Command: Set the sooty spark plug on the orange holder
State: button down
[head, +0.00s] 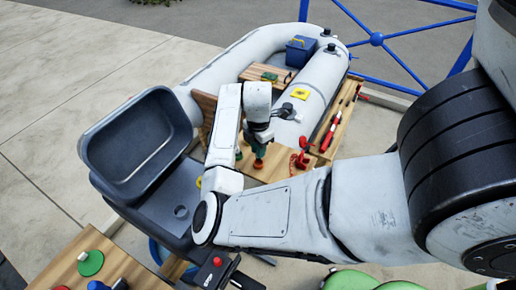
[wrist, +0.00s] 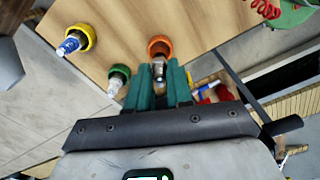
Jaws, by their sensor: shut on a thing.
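My gripper (wrist: 160,88), with teal fingers, is shut on a spark plug (wrist: 158,70). Only a dark and metallic end of the plug shows between the fingertips. The orange holder (wrist: 160,47) is a round ring on the wooden board, right at the fingertips in the wrist view. I cannot tell whether the plug touches it or is just above it. In the head view my gripper (head: 259,149) points down over the orange holder (head: 258,164).
In the wrist view, a yellow holder (wrist: 86,35) with a blue and white plug stands left, and a green holder (wrist: 120,71) with a pale plug stands close beside my fingers. A red coil (wrist: 262,8) lies at the upper right. Bare wood (wrist: 125,18) lies beyond the holders.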

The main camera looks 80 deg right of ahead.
jog(key=shift+f+b, duration=0.9)
jog(key=shift+f, duration=0.2)
jog(key=shift+p, duration=1.2)
jog(key=shift+f, duration=0.55)
dwell(0.7)
jog(key=c, duration=1.3)
grip_release()
notch_tip(320, 180, up, 6)
jog(key=p, duration=0.6)
jog(key=shift+r, duration=2.5)
